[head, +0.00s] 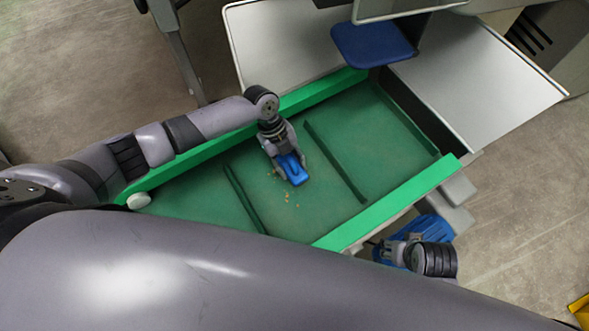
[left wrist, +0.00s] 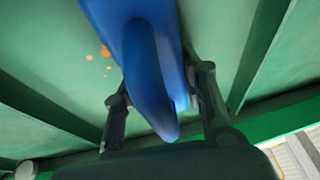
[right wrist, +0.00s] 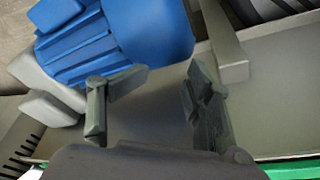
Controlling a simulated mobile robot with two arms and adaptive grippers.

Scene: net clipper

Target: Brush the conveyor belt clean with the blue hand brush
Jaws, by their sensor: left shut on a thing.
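The blue hand brush (head: 293,170) is over the middle of the green conveyor belt (head: 235,155), between two dark cross ribs. My left gripper (head: 283,160) is shut on it; in the left wrist view the blue brush (left wrist: 148,65) lies between the two fingers (left wrist: 160,115). Whether its bristles touch the belt is hidden. Small orange crumbs (head: 287,194) lie on the belt beside the brush, and a few also show in the left wrist view (left wrist: 105,50). My right gripper (right wrist: 150,105) is open and empty, beside the belt's near right side.
Green side rails (head: 395,200) border the belt. A blue ribbed motor (right wrist: 110,40) is close to my right gripper. Grey metal plates (head: 478,80) and a blue pad (head: 372,43) stand at the far end. Raised ribs (head: 335,162) cross the belt.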

